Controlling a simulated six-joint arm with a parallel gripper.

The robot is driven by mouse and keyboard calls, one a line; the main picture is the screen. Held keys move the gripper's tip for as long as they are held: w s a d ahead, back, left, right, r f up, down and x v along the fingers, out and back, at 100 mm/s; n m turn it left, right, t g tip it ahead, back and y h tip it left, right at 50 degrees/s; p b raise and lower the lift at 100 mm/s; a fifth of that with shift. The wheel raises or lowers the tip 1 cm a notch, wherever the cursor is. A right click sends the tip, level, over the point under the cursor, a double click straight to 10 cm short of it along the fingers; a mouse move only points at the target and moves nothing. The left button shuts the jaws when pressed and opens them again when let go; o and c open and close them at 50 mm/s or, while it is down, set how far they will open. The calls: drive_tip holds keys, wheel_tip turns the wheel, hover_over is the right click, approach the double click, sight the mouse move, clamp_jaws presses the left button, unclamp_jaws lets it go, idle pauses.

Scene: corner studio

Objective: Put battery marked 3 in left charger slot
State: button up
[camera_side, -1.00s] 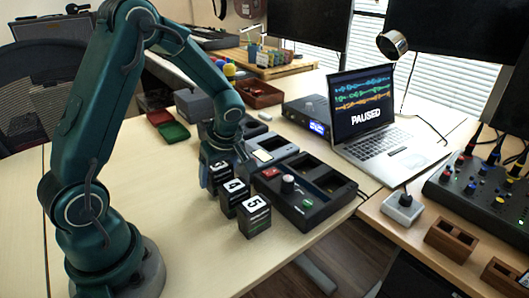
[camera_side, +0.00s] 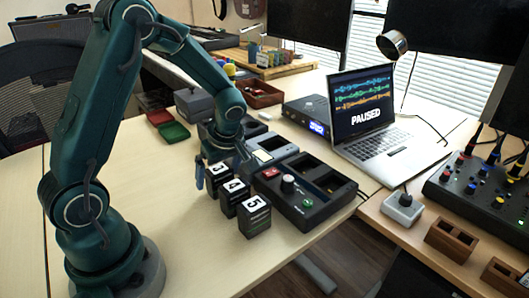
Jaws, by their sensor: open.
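The black battery marked 3 (camera_side: 214,182) stands upright on the table at the back of a short row. The batteries marked 4 (camera_side: 231,200) and 5 (camera_side: 255,222) stand in front of it. My gripper (camera_side: 215,168) is open and low at battery 3. One blue finger (camera_side: 199,174) shows just left of the battery; the other side is partly hidden. I cannot tell whether the fingers touch it. The black charger (camera_side: 302,213) lies to the right, with a knob, a red label and two slots that look empty.
A grey device with a pale screen (camera_side: 263,156) sits close behind the charger. The laptop (camera_side: 385,152) and a black box (camera_side: 303,118) stand beyond. Red and green trays (camera_side: 174,132) lie at the back left. The table front left of the batteries is clear.

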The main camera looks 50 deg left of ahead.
sight(219, 169)
drive_tip(key=shift+v, duration=1.8)
